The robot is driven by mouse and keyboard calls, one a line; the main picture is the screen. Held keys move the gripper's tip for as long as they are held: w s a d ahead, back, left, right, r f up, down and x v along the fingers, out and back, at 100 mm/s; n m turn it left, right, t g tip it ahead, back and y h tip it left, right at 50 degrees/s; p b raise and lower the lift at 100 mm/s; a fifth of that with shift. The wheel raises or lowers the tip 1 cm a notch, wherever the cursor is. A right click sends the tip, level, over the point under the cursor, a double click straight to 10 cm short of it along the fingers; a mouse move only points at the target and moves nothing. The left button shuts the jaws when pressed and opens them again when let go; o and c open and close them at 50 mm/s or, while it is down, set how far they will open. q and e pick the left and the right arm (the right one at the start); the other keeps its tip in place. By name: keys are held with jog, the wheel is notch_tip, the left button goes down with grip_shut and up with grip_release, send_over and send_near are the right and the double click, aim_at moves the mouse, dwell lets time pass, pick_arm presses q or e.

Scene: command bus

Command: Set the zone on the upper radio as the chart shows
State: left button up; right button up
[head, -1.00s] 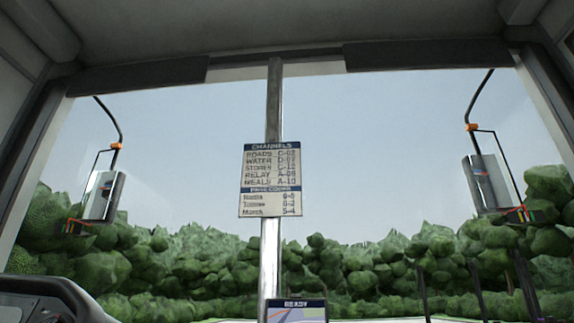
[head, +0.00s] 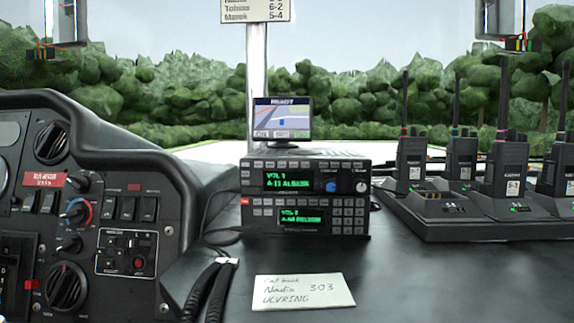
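The upper radio (head: 305,164) sits on the dark dashboard, stacked on the lower radio (head: 258,219). Its green display (head: 289,181) shows a volume line above a line starting with A; the small text is hard to read. A blue knob (head: 331,187) and a pale knob (head: 362,187) sit right of that display, with small buttons along the top. Only the bottom of the chart (head: 256,10) shows on the post, with lines for Tobias 6-2 and Marek 5-4. Neither gripper is in view.
A small screen (head: 282,119) stands behind the radios. Several handheld radios stand in chargers (head: 440,215) at right. A handwritten card (head: 304,292) lies in front. Coiled cords (head: 208,292) and a control panel (head: 90,210) are at left. The dashboard before the radios is mostly clear.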

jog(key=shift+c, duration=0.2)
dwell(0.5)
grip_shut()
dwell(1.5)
